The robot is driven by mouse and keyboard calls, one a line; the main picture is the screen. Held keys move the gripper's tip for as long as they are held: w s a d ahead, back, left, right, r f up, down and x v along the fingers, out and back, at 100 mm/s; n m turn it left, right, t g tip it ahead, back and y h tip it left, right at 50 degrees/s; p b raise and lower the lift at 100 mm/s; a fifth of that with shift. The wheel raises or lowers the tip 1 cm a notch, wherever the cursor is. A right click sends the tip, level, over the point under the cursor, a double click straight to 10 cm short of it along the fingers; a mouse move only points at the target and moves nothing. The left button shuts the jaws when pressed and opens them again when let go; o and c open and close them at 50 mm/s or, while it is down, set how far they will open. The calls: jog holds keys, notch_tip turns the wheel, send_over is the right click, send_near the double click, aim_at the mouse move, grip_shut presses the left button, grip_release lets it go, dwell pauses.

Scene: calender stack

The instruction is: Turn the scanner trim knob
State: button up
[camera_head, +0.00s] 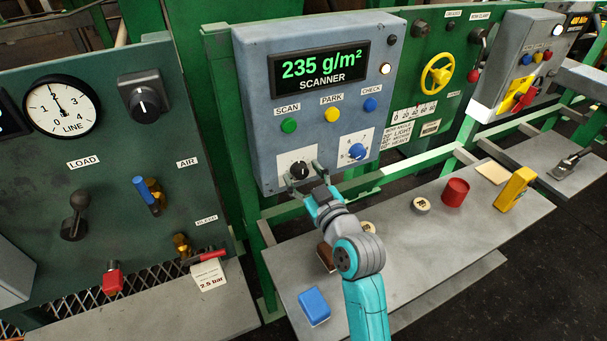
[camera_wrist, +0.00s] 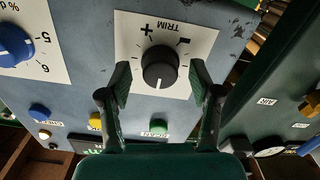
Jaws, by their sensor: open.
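The scanner trim knob (camera_wrist: 160,68) is a black round knob with a white pointer line on a white plate marked TRIM, plus and minus. In the head view the trim knob (camera_head: 299,170) sits at the lower left of the blue-grey scanner box (camera_head: 265,120), partly hidden by my gripper. My gripper (camera_wrist: 160,85) is open, with one finger on each side of the knob; gaps show between fingers and knob in the wrist view. In the head view my gripper (camera_head: 303,172) reaches up to the knob from below.
Green (camera_head: 289,125), yellow (camera_head: 332,115) and blue (camera_head: 370,105) buttons are above. A shelf (camera_head: 400,245) below holds a blue block (camera_head: 314,306) and a red cylinder (camera_head: 455,192).

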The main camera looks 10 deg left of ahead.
jog(key=shift+w+a, duration=0.15)
jog(key=shift+w, duration=0.05)
jog(key=c, duration=1.1)
jog(key=shift+c, duration=0.2)
jog(key=shift+m, duration=0.4)
jog(key=m, duration=0.4)
jog(key=shift+m, duration=0.3)
jog(key=m, duration=0.5)
jog(key=shift+m, duration=0.3)
